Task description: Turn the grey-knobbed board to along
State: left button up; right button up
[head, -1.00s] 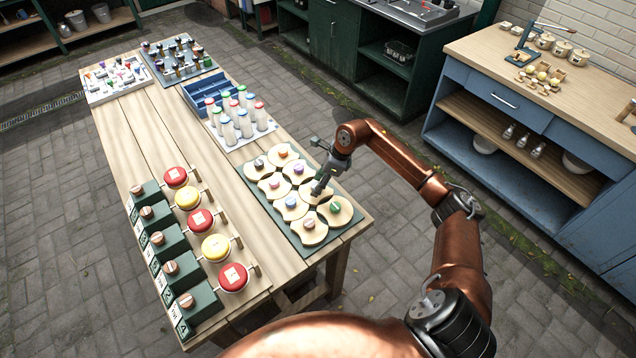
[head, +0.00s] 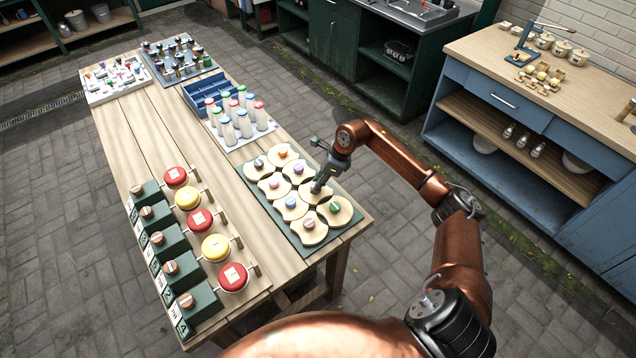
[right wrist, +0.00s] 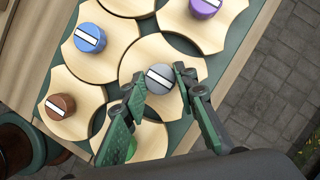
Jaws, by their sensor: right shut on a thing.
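The grey-knobbed board (right wrist: 143,58) is a pale wooden piece with scooped sides, in the middle of the right wrist view. Its round grey knob (right wrist: 160,79) bears a white stripe running from upper left to lower right. My right gripper (head: 316,188) is over this board in the head view and hides its knob there. In the right wrist view, the green-padded fingers of my right gripper (right wrist: 160,80) are shut on the knob, one on each side. My left gripper is not in view.
Similar boards crowd around it, with blue (right wrist: 90,37), brown (right wrist: 60,106), purple (right wrist: 205,6) and partly hidden green (right wrist: 131,149) knobs. They lie on a green mat (head: 254,204). Capped bottles (head: 229,133) stand behind. Red and yellow round pieces (head: 215,247) line the left.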

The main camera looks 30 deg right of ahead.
jog(key=shift+r, duration=0.1)
jog(key=m+p, duration=0.1)
jog(key=m, duration=0.1)
jog(key=m+t+h+p, duration=0.1)
jog(key=m, duration=0.1)
jog(key=shift+a+r+m+h, duration=0.15)
jog(key=shift+m+h, duration=0.15)
jog(key=m+h+p, duration=0.1)
jog(key=m, duration=0.1)
jog(key=shift+m+t, duration=0.4)
jog(key=shift+a+m+h, duration=0.15)
jog(key=shift+m+h, duration=0.15)
jog(key=shift+m, duration=0.6)
jog(key=m+h, duration=0.1)
jog(key=m, duration=0.2)
jog(key=shift+a+m, duration=0.1)
jog(key=shift+m, duration=0.2)
jog(key=m+g+h, duration=0.1)
jog(key=m+h, duration=0.1)
jog(key=m, duration=0.2)
jog(key=shift+m+b, duration=0.4)
jog(key=o, duration=1.2)
jog(key=shift+f, duration=0.2)
jog(key=shift+c, duration=0.2)
